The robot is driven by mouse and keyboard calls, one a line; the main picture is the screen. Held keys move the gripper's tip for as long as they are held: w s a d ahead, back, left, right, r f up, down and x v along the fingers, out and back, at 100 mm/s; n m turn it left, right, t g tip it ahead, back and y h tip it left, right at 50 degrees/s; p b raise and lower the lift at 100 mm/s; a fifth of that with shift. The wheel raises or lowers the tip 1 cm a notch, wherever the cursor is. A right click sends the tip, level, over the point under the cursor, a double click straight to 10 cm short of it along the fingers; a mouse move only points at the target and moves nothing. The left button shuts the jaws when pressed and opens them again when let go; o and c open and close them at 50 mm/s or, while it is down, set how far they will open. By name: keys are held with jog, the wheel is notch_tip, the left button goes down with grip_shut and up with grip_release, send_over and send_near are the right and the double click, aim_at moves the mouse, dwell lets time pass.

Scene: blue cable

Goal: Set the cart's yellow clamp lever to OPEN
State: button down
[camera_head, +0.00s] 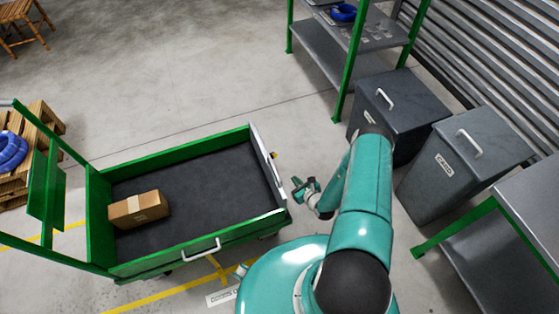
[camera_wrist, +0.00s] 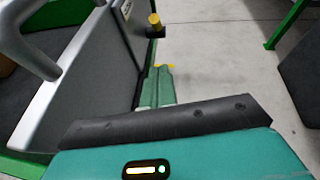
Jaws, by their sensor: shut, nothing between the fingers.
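The green cart (camera_head: 180,158) stands at left centre with a dark bed and a pale panel on its right end. The yellow clamp lever (camera_head: 274,155) is a small spot outside that panel. In the wrist view the lever (camera_wrist: 154,20) shows as a yellow knob on a dark base beside the cart's end panel (camera_wrist: 95,85). Any OPEN marking is too small to read. My gripper (camera_head: 298,184) is just right of the cart end, apart from the lever. In the wrist view its fingertips (camera_wrist: 164,67) are together and empty, below the lever in the picture.
A cardboard box (camera_head: 138,209) lies in the cart bed. A white handle (camera_head: 202,250) is on the cart's near side. Two grey bins (camera_head: 398,105) (camera_head: 455,165) and a green-framed shelf (camera_head: 350,60) stand to the right. Floor beyond the cart is clear.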

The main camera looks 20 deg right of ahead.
jog(key=w+r+x, duration=0.1)
jog(key=r+x, duration=0.1)
jog(key=x, duration=1)
jog(key=shift+w+a+r, duration=0.25)
jog(key=shift+w, duration=0.1)
